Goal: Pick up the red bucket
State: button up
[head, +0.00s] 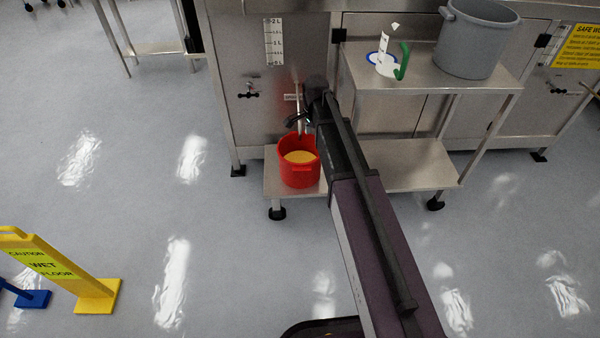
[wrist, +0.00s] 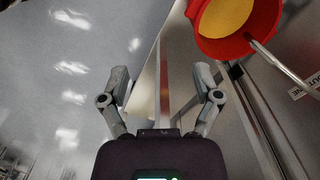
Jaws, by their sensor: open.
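The red bucket (head: 299,174) stands upright on the low steel shelf, with yellow contents inside. In the wrist view the bucket (wrist: 207,44) is at the top right, partly cut off by the frame edge. My gripper (wrist: 162,82) is open, and its two fingers have no bucket part between them. The bucket lies beyond and to the right of the fingers there. In the head view my gripper (head: 297,119) is above the bucket's rim, close to the steel cabinet front, and my arm hides part of the shelf.
A thin metal rod (wrist: 285,68) reaches the bucket's rim in the wrist view. A steel cart (head: 424,80) holds a grey bucket (head: 473,42) and a green-handled white item (head: 388,66). A yellow wet-floor sign (head: 55,265) stands at left. The floor between is clear.

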jog(key=w+a+f+m+b, duration=0.3)
jog(key=w+f+m+b, duration=0.2)
jog(key=w+f+b, duration=0.3)
jog(key=shift+w+f+m+b, duration=0.35)
jog(key=shift+f+b, duration=0.25)
jog(key=shift+f, duration=0.75)
jog(key=shift+f, duration=0.1)
jog(key=b, duration=0.9)
send_over(302, 168)
jog(key=f, duration=0.5)
jog(key=w+f, duration=0.1)
jog(key=f, duration=0.2)
jog(key=shift+f, duration=0.2)
jog(key=shift+s+f, duration=0.1)
jog(key=f+b, duration=0.2)
jog(key=shift+s+a+f+b, duration=0.1)
jog(key=shift+s+f+b, duration=0.2)
jog(key=shift+f+b, duration=1.15)
jog(key=shift+f, duration=0.05)
